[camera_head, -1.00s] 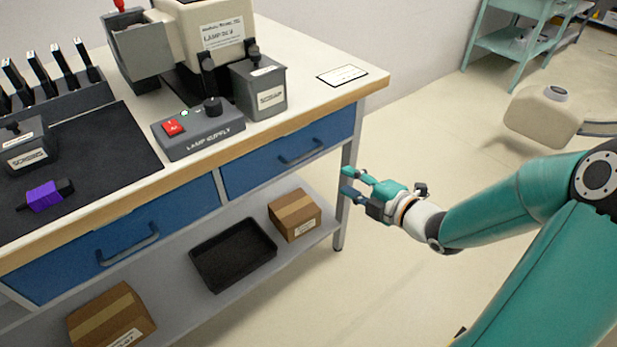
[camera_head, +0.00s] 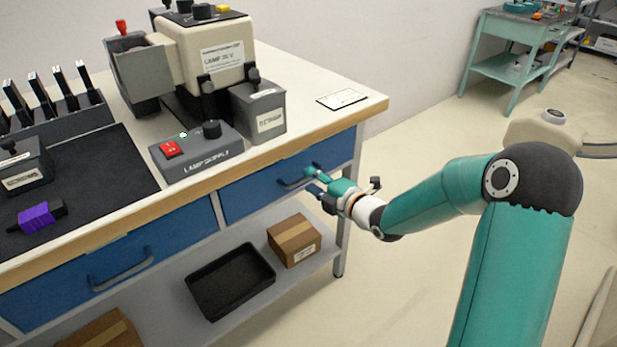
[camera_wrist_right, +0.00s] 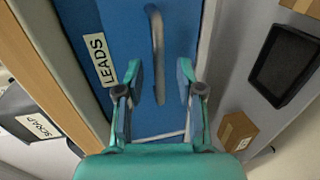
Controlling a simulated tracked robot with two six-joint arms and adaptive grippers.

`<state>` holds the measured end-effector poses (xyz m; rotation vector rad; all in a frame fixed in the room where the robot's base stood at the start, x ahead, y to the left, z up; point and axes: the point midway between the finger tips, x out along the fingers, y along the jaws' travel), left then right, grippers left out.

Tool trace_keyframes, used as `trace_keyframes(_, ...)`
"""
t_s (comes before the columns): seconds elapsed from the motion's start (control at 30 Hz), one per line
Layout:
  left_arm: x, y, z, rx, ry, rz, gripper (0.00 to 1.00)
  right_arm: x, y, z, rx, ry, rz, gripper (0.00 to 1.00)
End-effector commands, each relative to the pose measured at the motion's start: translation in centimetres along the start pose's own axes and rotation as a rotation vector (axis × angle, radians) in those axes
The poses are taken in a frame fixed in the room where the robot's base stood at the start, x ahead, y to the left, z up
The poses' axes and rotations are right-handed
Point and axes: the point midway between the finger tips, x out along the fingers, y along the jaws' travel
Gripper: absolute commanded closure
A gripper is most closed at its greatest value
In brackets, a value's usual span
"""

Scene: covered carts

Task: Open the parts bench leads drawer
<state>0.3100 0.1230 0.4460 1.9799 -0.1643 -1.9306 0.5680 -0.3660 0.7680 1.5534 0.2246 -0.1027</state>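The leads drawer (camera_head: 255,195) is the right blue drawer under the bench top, and it sits flush in the bench. Its white LEADS label (camera_wrist_right: 102,60) shows in the right wrist view. Its grey bar handle (camera_wrist_right: 158,40) runs between the two fingers of my right gripper (camera_wrist_right: 160,82). The fingers are apart on either side of the handle, with a gap visible on both sides. In the head view my right gripper (camera_head: 312,180) is at the right end of the handle (camera_head: 287,183). My left gripper is not in view.
The left blue drawer (camera_head: 130,260) is flush too. The lower shelf holds a black tray (camera_head: 190,290) and a cardboard box (camera_head: 294,240). The lamp supply (camera_head: 200,155) stands on the bench top above. The floor (camera_head: 400,270) right of the bench is clear.

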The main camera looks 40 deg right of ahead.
Motion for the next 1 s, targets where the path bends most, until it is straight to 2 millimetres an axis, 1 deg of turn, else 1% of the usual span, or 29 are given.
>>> trace_keyframes(0.03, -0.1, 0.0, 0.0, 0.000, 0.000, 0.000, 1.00, 0.8, 0.0, -0.1, 0.000, 0.002, 0.000, 0.63)
trace_keyframes(0.1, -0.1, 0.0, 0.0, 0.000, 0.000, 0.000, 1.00, 1.6, 0.0, -0.1, -0.001, 0.002, -0.001, 0.63)
trace_keyframes(0.2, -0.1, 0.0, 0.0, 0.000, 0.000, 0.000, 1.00, 2.3, 0.0, 0.0, 0.000, 0.000, 0.000, 0.63)
trace_keyframes(0.33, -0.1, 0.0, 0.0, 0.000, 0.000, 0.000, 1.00, 2.6, 0.0, 0.0, 0.000, 0.000, -0.001, 0.63)
trace_keyframes(0.53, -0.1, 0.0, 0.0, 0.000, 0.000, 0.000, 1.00, 2.7, 0.0, 0.0, 0.000, 0.000, -0.001, 0.63)
trace_keyframes(0.57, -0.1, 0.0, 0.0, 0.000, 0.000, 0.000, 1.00, 2.6, 0.0, 0.0, 0.000, 0.001, -0.001, 0.64)
trace_keyframes(0.6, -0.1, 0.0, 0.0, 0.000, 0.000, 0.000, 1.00, 2.6, 0.0, 0.0, 0.000, 0.001, -0.001, 0.71)
trace_keyframes(0.77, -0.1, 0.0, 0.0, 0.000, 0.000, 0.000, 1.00, 2.6, 0.0, 0.0, 0.000, 0.001, -0.001, 0.98)
trace_keyframes(0.8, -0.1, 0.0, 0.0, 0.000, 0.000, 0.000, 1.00, 2.6, 0.0, 0.0, 0.000, 0.001, -0.001, 1.00)
trace_keyframes(1.0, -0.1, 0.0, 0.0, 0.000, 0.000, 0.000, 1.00, 2.6, -0.1, 0.0, 0.000, 0.001, -0.002, 1.00)
